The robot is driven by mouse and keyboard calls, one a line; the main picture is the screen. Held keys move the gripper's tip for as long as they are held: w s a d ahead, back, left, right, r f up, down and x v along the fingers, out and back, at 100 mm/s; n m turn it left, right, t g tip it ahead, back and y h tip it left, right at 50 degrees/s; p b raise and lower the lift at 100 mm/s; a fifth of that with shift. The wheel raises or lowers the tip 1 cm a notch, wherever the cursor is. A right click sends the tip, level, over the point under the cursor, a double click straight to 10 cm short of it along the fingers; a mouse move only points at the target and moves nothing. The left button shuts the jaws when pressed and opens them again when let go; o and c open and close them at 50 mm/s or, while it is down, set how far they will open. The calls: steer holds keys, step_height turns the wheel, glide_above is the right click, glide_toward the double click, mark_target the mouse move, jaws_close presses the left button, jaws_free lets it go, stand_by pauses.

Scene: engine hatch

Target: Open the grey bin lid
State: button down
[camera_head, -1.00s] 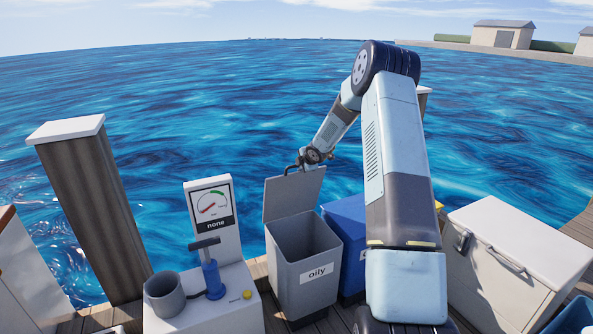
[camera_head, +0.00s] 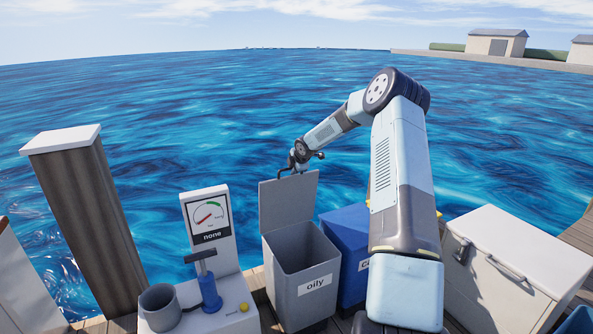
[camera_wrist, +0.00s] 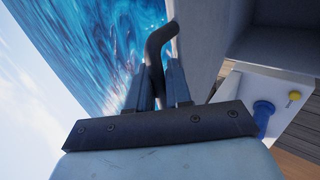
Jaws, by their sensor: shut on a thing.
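The grey bin (camera_head: 300,275) labelled "oily" stands on the deck in the head view, with its inside showing. Its grey lid (camera_head: 289,203) stands raised, close to upright, at the back of the opening. My gripper (camera_head: 291,170) is at the lid's top edge. In the wrist view my gripper's two fingers (camera_wrist: 160,88) are shut on a dark bent handle (camera_wrist: 160,42) beside the lid's grey panel (camera_wrist: 205,45). The exact contact between the fingers and the handle is partly hidden.
A blue bin (camera_head: 347,240) stands just right of the grey bin, partly behind my arm. A white pump stand (camera_head: 212,300) with a gauge and a grey cup is at left. A wooden post (camera_head: 85,220) and a white chest (camera_head: 505,260) flank them. Water lies behind.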

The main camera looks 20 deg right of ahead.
steer(key=shift+r, duration=0.1)
steer(key=c, duration=1.2)
jaws_free()
steer(key=shift+a, duration=0.15)
steer(key=shift+v, duration=6.8)
